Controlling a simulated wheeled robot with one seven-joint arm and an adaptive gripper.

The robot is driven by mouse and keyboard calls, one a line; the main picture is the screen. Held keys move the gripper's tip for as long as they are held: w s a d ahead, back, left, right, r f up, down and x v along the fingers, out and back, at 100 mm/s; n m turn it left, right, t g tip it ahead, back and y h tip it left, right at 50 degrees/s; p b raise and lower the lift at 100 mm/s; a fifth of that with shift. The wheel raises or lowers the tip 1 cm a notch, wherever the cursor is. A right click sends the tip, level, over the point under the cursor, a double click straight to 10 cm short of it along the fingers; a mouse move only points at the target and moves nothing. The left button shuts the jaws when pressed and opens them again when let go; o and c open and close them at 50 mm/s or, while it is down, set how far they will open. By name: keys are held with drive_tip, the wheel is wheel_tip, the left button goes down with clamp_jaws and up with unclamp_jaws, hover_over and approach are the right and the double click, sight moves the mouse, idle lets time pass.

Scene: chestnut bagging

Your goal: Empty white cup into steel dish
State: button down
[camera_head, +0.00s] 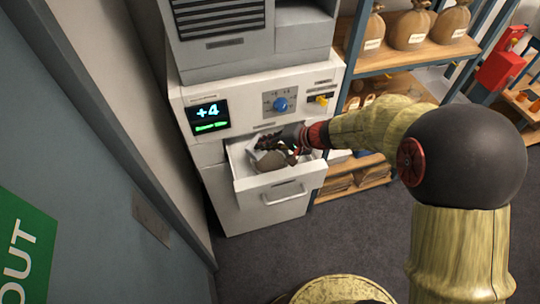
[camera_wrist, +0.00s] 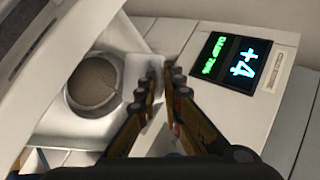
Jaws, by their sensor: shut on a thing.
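My gripper (camera_head: 275,141) reaches into the open white drawer (camera_head: 284,184) of a machine. In the wrist view its two fingers (camera_wrist: 165,82) are close together, with a pale, flat-sided piece of the white cup (camera_wrist: 136,70) at their tips. The cup is mostly hidden, and I cannot tell its tilt or contents. A round grey-brown steel dish (camera_wrist: 93,84) lies in the drawer, left of the fingertips in the wrist view. In the head view the dish (camera_head: 270,161) shows just below my fingers. I cannot make out anything in it.
The machine's display (camera_head: 209,117) reads +4, above the drawer. A blue knob (camera_head: 281,104) and a yellow switch (camera_head: 321,99) are on its front. A shelf with tied sacks (camera_head: 408,30) stands right. A wall runs along the left. Dark floor is free in front.

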drive_tip(key=shift+d+r+p, duration=0.15)
drive_tip(key=shift+r+p, duration=0.05)
drive_tip(key=shift+p, duration=0.45)
drive_tip(key=shift+w+d+r+m+g+y, duration=0.3)
drive_tip(key=shift+w+d+m+g+y, duration=0.25)
drive_tip(key=shift+m+y, duration=0.15)
idle(0.5)
drive_tip(key=shift+w+d+b, duration=0.1)
drive_tip(key=shift+w+b, duration=0.05)
drive_tip(key=shift+b, duration=0.15)
drive_tip(key=shift+s+a+f+n+t+h+p, duration=0.1)
drive_tip(key=shift+s+a+n+t+h+p, duration=0.15)
drive_tip(key=shift+s, duration=0.2)
drive_tip(key=shift+s+a+f+n+t+h+p, duration=0.1)
drive_tip(key=shift+s+a+n+h, duration=0.15)
drive_tip(key=shift+s+h, duration=0.15)
